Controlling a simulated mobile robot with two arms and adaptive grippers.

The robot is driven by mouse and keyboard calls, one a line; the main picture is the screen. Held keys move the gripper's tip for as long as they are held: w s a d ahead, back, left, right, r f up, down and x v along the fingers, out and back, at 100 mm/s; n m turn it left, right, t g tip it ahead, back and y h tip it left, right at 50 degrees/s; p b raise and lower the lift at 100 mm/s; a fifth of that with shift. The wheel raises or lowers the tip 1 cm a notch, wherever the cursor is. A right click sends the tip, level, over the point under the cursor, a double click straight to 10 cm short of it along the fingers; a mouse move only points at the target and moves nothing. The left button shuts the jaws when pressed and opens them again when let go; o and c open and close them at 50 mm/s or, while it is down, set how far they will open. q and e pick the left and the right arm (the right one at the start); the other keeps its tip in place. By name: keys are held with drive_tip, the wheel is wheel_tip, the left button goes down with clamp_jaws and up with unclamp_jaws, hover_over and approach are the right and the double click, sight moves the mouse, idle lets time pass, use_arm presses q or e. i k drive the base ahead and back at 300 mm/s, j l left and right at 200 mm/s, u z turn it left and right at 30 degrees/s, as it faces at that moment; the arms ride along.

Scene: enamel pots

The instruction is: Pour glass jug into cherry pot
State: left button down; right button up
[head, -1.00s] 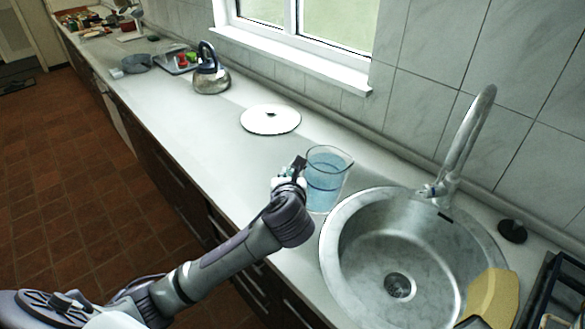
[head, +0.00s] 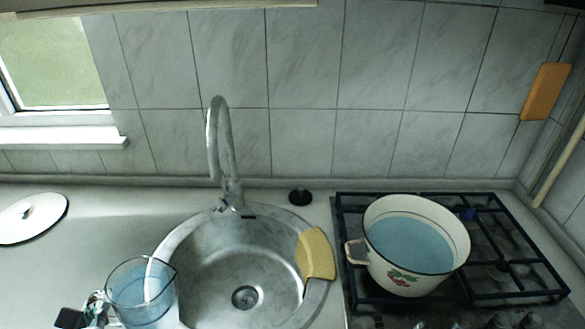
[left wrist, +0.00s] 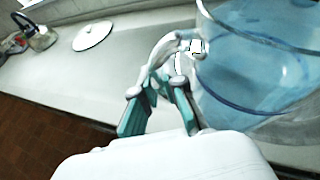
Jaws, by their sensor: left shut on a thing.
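The glass jug (head: 152,300), clear with blue liquid inside, is at the bottom left of the head view, by the sink's left rim. It looks about upright; its base is cut off, so I cannot tell its height above the counter. My left gripper (head: 97,308) is shut on its left side. In the left wrist view, the fingers (left wrist: 172,85) close at the edge of the jug (left wrist: 262,75). The cherry pot (head: 400,275), cream enamel with a dark rim and cherry picture, stands on the hob at right, holding blue liquid. My right gripper is not in view.
The round steel sink (head: 215,265) with a tall tap (head: 215,140) lies between jug and pot. A yellow cloth (head: 316,254) hangs over its right rim. A black plug (head: 300,196) sits behind. A white lid (head: 35,222) lies at left. The hob grate (head: 510,255) surrounds the pot.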

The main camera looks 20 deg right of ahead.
sight(412, 244)
drive_tip(key=k+l, duration=0.55)
drive_tip(key=l+z, duration=0.1)
drive_tip(key=z, duration=1.5)
